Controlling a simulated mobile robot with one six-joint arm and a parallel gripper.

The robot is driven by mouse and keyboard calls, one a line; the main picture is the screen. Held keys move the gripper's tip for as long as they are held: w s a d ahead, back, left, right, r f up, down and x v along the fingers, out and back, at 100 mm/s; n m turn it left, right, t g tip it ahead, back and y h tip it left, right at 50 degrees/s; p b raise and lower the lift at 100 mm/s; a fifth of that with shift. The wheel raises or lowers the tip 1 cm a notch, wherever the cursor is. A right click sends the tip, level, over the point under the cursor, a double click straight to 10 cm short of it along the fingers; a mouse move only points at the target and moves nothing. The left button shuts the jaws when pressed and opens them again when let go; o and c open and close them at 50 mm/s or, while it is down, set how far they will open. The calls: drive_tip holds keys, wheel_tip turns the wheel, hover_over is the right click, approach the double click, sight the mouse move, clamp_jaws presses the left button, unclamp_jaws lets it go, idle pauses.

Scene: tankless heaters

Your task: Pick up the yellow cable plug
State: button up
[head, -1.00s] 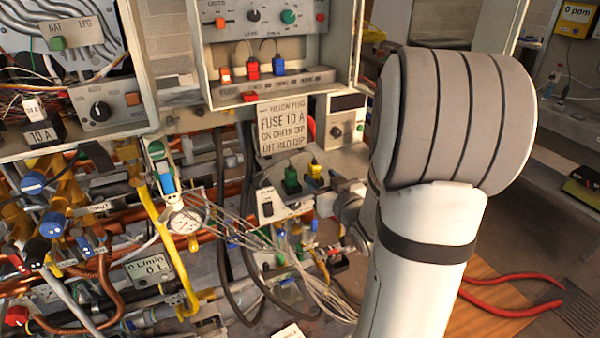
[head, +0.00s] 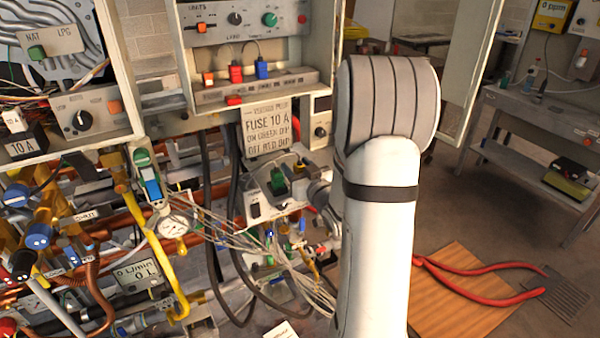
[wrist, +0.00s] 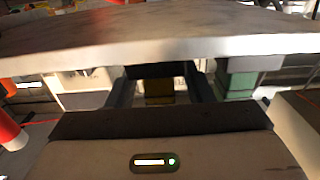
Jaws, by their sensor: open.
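My gripper (wrist: 160,82) is open, with its two dark fingers apart in the wrist view. A dark yellow block, which looks like the yellow cable plug (wrist: 159,92), shows between the fingers; I cannot tell whether they touch it. A green plug (wrist: 237,80) is just right of the right finger, and it stands on the small grey box in the head view (head: 278,182). In the head view my arm covers the gripper's fingertips, and the yellow plug cannot be made out clearly.
A pale slab (wrist: 150,38) crosses the wrist view above the fingers. A sign reading "FUSE 10 A" (head: 266,127) hangs above the plugs. Loose pale wires (head: 295,275), pipes and a gauge (head: 174,226) crowd the left. Red-handled pliers (head: 480,285) lie at lower right.

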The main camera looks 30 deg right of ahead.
clamp_jaws()
idle(0.4)
